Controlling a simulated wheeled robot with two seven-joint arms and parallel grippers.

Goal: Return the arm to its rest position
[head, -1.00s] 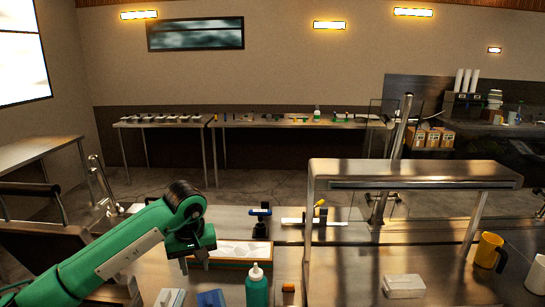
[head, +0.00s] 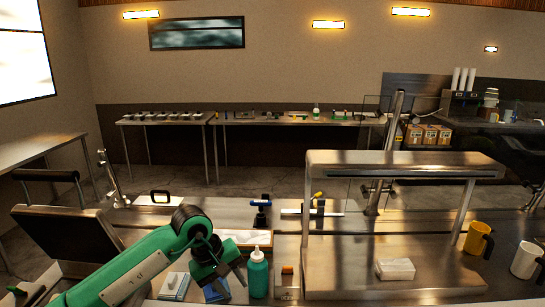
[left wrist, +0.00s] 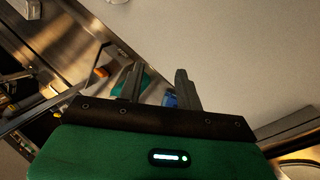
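My left arm comes in from the lower left in the head view, bent at a green and black elbow-like joint. Its gripper (head: 238,276) points down and right over the counter, left of a green squeeze bottle (head: 258,275). In the left wrist view the two dark fingers (left wrist: 158,88) stand apart with nothing held between them. The bottle's green shows beyond the fingers (left wrist: 147,78), and so does a blue thing (left wrist: 169,100). My right gripper is not in view.
A dark press lid with a handle (head: 68,243) stands raised at left. A metal shelf (head: 400,160) spans the counter at right, with a white block (head: 395,268), a yellow mug (head: 476,240) and a white mug (head: 525,260). A shallow tray (head: 262,238) lies behind the bottle.

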